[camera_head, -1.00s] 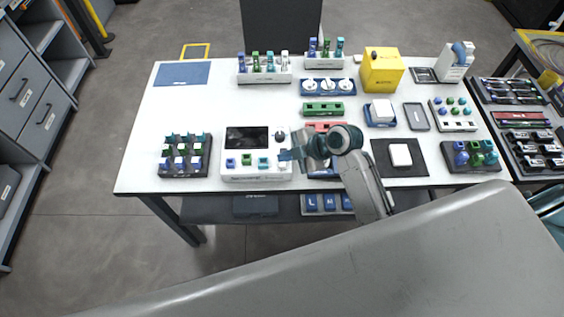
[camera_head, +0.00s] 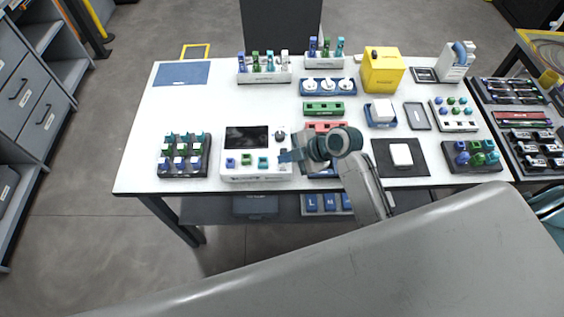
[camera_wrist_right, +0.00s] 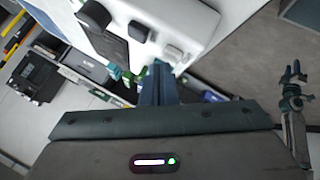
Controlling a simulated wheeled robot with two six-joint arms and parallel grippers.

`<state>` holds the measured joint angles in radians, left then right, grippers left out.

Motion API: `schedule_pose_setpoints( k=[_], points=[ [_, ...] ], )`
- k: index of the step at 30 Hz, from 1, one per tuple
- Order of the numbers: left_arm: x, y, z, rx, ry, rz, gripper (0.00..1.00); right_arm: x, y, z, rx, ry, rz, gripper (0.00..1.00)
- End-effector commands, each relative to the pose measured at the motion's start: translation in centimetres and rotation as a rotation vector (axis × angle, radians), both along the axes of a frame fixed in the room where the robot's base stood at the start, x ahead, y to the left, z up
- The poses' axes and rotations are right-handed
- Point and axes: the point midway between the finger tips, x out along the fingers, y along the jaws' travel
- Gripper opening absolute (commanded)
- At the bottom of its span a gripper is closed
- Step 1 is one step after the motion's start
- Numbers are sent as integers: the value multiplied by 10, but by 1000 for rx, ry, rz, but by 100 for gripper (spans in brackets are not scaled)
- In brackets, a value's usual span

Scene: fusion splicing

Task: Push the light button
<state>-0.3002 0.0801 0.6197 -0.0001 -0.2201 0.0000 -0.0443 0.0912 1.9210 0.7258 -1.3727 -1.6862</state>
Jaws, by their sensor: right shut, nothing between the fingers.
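A white device (camera_head: 228,177) with a dark screen (camera_head: 246,138) stands at the table's front edge. Its front row shows a blue button (camera_head: 230,162), a green button (camera_head: 246,160) and a teal button (camera_head: 263,162). A pale button shows at the device's edge in the right wrist view (camera_wrist_right: 172,53). My right gripper (camera_head: 287,156) is at the device's right end, shut and empty. In the right wrist view its closed fingers (camera_wrist_right: 158,77) point close to the pale button; I cannot tell whether they touch it.
A dark tray of coloured parts (camera_head: 183,173) stands left of the device. A red block (camera_head: 327,126) and a green block (camera_head: 323,109) lie behind my right wrist. A black mat (camera_head: 415,168) lies to the right. The table's left part is mostly clear.

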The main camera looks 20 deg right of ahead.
Motion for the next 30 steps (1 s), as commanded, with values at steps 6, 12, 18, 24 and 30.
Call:
schedule_pose_setpoints(
  k=[6,12,18,24,30],
  points=[
    [0,0,-2,0,0,0,36,0,0,-3,0,0,0,0],
    [0,0,-4,0,0,0,36,0,0,-6,0,0,0,0],
    [0,0,-5,0,-1,0,36,0,0,-7,0,0,0,0],
    [0,0,-1,0,-1,0,36,0,0,-3,0,0,0,0],
    [1,0,8,0,-1,0,36,0,0,8,0,0,0,0]
  ],
)
